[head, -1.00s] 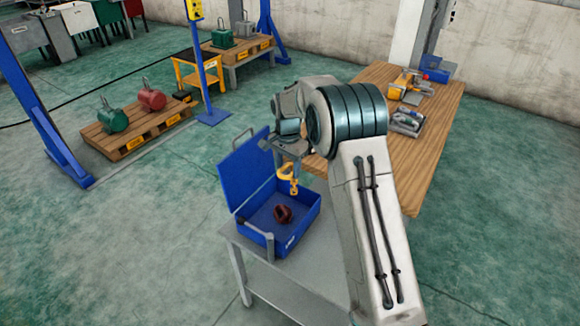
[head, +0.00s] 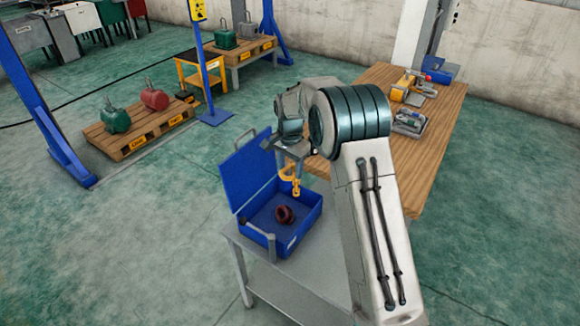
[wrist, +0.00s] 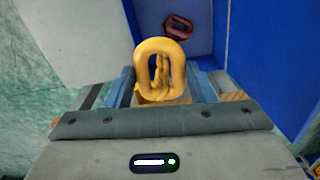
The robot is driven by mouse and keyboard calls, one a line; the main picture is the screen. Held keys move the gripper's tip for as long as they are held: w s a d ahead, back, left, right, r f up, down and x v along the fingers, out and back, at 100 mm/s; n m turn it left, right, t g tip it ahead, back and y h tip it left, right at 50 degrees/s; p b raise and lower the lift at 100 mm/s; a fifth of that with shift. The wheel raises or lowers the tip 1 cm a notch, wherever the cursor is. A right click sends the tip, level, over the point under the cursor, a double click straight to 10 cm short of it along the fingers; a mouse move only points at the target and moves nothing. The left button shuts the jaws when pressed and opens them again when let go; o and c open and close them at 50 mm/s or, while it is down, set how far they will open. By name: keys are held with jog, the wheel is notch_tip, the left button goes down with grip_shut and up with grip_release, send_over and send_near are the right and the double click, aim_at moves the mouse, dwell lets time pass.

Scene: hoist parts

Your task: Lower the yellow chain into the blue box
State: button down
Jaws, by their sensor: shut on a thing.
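The yellow chain (head: 295,187) hangs from my gripper (head: 290,163) above the blue box (head: 308,228). In the wrist view, the chain's top link (wrist: 177,50) stands up between the two fingers of my gripper (wrist: 160,97), which is shut on it. The lower links are mostly hidden behind the top link there. The blue box is open, with its lid (head: 248,172) raised at the left and back. A dark red coiled or ring-shaped thing (head: 285,214) lies on the box floor, below the chain; it also shows in the wrist view (wrist: 178,28).
The box stands on a grey cart (head: 262,268). A wooden table (head: 430,150) with tools lies to the right, behind my arm. A pallet (head: 133,145) with green and red weights stands at the left. The floor between is clear.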

notch_tip(320, 180, down, 18)
jog(key=b, duration=1.1)
jog(key=shift+r, duration=0.2)
dwell(1.1)
jog(key=c, duration=0.6)
grip_release()
jog(key=shift+o, duration=0.2)
jog(key=shift+r, duration=0.1)
notch_tip(320, 180, up, 14)
jog(key=b, duration=0.1)
